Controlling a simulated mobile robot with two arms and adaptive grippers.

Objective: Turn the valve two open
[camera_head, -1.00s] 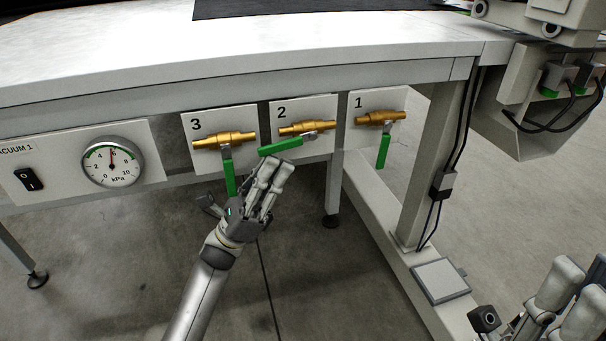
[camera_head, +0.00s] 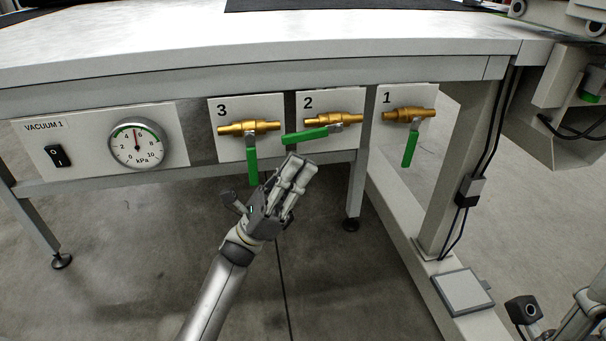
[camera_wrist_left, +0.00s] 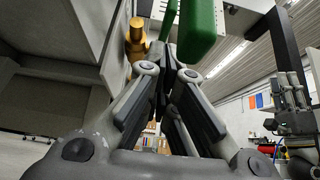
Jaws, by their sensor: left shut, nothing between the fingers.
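Valve 2 (camera_head: 333,119) is brass, on a white plate marked 2 under the table edge. Its green handle (camera_head: 305,136) lies nearly level, pointing left, roughly along the pipe. My left gripper (camera_head: 300,163) is shut and empty, just below this handle; whether they touch I cannot tell. In the left wrist view the closed fingers (camera_wrist_left: 172,75) point up, with a green handle (camera_wrist_left: 203,28) close beyond the tips and brass (camera_wrist_left: 137,42) to the left. My right gripper (camera_head: 588,308) is only partly in view at the bottom right corner, its fingers cut off.
Valve 3 (camera_head: 249,127) on the left and valve 1 (camera_head: 410,114) on the right have green handles hanging down. A pressure gauge (camera_head: 136,147) and a black switch (camera_head: 56,156) sit further left. A table leg (camera_head: 356,190) stands below valve 2. The floor below is open.

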